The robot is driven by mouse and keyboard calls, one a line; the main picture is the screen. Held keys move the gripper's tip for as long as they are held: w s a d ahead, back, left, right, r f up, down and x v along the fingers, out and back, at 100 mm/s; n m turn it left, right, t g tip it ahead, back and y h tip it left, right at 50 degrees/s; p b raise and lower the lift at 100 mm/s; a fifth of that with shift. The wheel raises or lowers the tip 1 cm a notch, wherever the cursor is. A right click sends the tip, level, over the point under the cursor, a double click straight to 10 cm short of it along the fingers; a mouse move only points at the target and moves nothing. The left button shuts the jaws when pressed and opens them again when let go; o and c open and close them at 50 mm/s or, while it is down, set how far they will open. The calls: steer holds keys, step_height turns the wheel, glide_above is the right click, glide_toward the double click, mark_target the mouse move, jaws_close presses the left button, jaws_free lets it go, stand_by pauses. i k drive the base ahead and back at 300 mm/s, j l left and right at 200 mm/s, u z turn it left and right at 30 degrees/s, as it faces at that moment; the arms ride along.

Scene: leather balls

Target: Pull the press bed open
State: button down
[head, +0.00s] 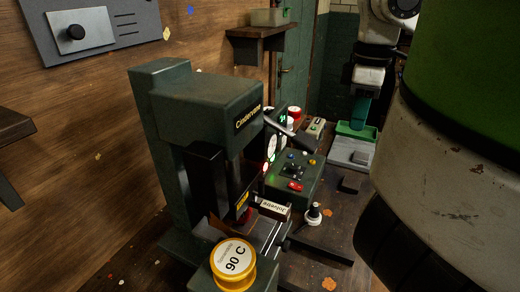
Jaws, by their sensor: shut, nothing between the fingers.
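The press (195,105) is a dark green machine with a tall body, standing in the middle of the head view. Low on its right side is a white name label (274,207). Thin bright rails (271,240) show beside it, and the press bed seems to lie in this dark lower part; I cannot tell how far out it is. A yellow-rimmed dial marked 90 C (234,263) sits at the front.
A green control box (294,175) with coloured buttons stands right of the press. A black-and-white knob (313,213) and a dark bar (320,249) are nearby. A wooden wall with a grey panel (90,35) borders the left.

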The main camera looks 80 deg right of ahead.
mark_target(265, 235)
steer(key=k, duration=1.5)
